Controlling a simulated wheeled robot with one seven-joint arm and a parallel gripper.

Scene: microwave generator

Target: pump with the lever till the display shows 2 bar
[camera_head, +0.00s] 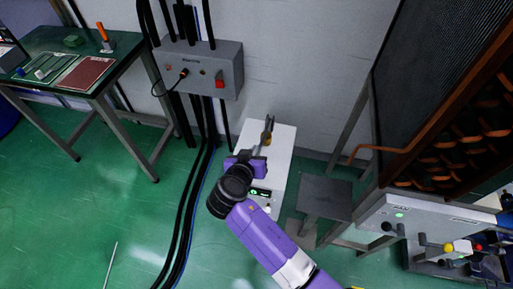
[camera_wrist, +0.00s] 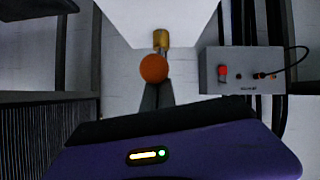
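The white pump cabinet (camera_head: 283,150) stands on the floor against the wall. Its small green-lit display (camera_head: 261,192) shows beside my arm, too small to read. The lever's orange ball knob (camera_wrist: 153,68) is in the middle of the wrist view, with a brass fitting (camera_wrist: 161,39) behind it at the white cabinet. My gripper (camera_head: 269,124) reaches over the cabinet top. In the wrist view its dark fingers (camera_wrist: 157,96) are close together, narrower than the knob. The knob covers their tips, so I cannot tell whether they touch the lever. Most of the lever is hidden.
A grey wall box (camera_head: 201,68) with a red switch and black cables hangs above left. A green workbench (camera_head: 105,65) stands at the far left. A grey stool-like stand (camera_head: 325,197) and a dark rack with copper pipes (camera_head: 440,110) are at the right. Green floor at lower left is mostly free.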

